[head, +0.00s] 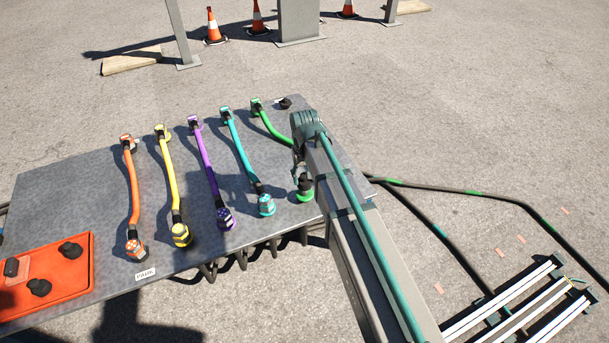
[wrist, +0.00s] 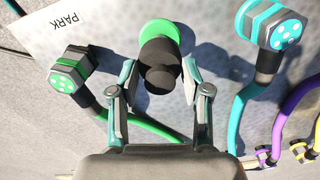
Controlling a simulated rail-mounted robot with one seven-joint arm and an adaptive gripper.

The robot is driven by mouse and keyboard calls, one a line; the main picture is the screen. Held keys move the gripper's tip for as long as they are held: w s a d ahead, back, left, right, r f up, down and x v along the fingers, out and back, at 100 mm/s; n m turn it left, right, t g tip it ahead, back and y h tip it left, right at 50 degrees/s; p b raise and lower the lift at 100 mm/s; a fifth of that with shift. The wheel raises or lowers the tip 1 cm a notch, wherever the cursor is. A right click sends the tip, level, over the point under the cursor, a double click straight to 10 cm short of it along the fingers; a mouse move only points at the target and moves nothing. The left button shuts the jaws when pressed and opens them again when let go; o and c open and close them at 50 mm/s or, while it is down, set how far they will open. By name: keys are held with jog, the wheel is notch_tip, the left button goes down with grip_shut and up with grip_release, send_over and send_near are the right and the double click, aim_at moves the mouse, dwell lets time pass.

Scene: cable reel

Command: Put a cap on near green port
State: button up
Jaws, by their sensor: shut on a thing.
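The near green port (head: 305,196) stands at the table's near right side. A black cap (head: 305,182) is directly over it, in line with the port. In the wrist view the black cap (wrist: 160,79) lies between my fingertips, with the port's green ring (wrist: 163,35) behind it. My gripper (head: 302,170) is shut on this cap; it also shows in the wrist view (wrist: 160,72). I cannot tell whether the cap is fully seated. A green plug (wrist: 70,77) with its cable is beside the port in the wrist view; my arm hides it in the head view.
The teal plug (head: 266,204) stands close to the green port, with purple, yellow and orange plugs farther left. An orange tray (head: 86,242) with black caps lies at the table's left. A PARK label (wrist: 68,20) lies near the green plug. Cones stand behind the table (head: 80,190).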

aim_at(305, 181)
jog(key=shift+f, duration=1.6)
jog(key=shift+p, duration=0.45)
jog(key=shift+f, duration=0.3)
jog(key=o, duration=1.2)
jog(key=shift+o, duration=0.2)
jog(key=shift+r, duration=0.15)
notch_tip(305, 181, up, 12)
jog(key=shift+f, duration=0.1)
